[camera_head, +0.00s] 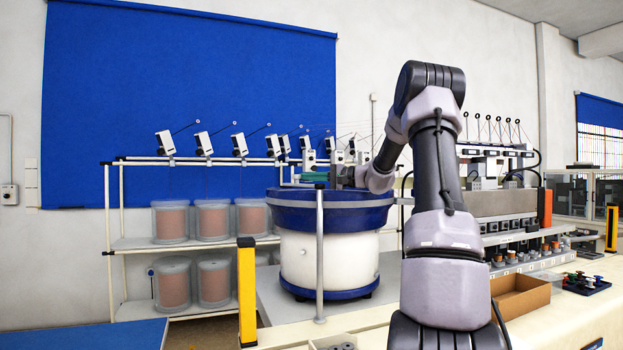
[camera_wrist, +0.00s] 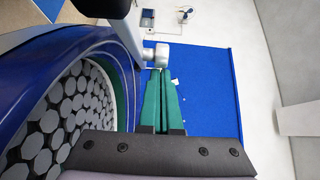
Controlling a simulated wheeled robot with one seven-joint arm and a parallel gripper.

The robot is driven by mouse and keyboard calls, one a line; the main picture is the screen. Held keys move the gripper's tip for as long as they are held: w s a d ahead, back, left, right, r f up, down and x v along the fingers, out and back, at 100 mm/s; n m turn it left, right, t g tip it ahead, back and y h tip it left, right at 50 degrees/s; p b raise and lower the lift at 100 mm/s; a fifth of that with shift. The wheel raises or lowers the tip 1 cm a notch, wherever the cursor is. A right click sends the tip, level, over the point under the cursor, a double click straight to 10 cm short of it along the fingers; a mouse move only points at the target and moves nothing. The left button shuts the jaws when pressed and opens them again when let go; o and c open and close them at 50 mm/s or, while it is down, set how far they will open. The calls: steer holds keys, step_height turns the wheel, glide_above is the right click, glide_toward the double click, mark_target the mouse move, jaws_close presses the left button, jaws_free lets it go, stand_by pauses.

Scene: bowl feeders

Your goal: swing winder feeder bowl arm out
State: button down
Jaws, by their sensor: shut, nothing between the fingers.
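The feeder bowl (camera_head: 290,217) is blue with a silver band and sits on a white drum base (camera_head: 300,262). In the wrist view, many grey discs (camera_wrist: 62,112) lie inside the bowl, left of my gripper. A silver rounded end piece (camera_wrist: 156,53) shows just beyond the fingertips; contact cannot be told. A pale bar (camera_wrist: 128,32) runs to it from the upper left.
A silver post (camera_head: 320,265) stands in front of the bowl, beside a yellow post (camera_head: 247,290). A shelf rack (camera_head: 135,244) with copper spools stands left. An open cardboard box (camera_head: 522,296) lies right on the bench. A blue wall panel (camera_head: 190,90) hangs behind.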

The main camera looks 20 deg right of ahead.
mark_target(299, 177)
steer(key=a, duration=0.2)
steer(key=a+g+y, duration=0.1)
steer(key=shift+s+a+n, duration=0.2)
steer(key=shift+s+n, duration=0.05)
steer(key=shift+n, duration=0.15)
steer(key=shift+a+n+g+y, duration=0.3)
steer(key=shift+n+g, duration=0.1)
steer(key=shift+g, duration=0.3)
steer(key=shift+s+a+n+g+y, duration=0.4)
steer(key=shift+a+n+g, duration=0.25)
steer(key=shift+g, duration=0.4)
steer(key=shift+s+a+n+g+y, duration=0.45)
steer(key=shift+n+g, duration=0.35)
steer(key=shift+g, duration=0.3)
steer(key=shift+s+a+n+g+y, duration=0.35)
steer(key=shift+a+n+g, duration=0.35)
steer(key=shift+g, duration=0.35)
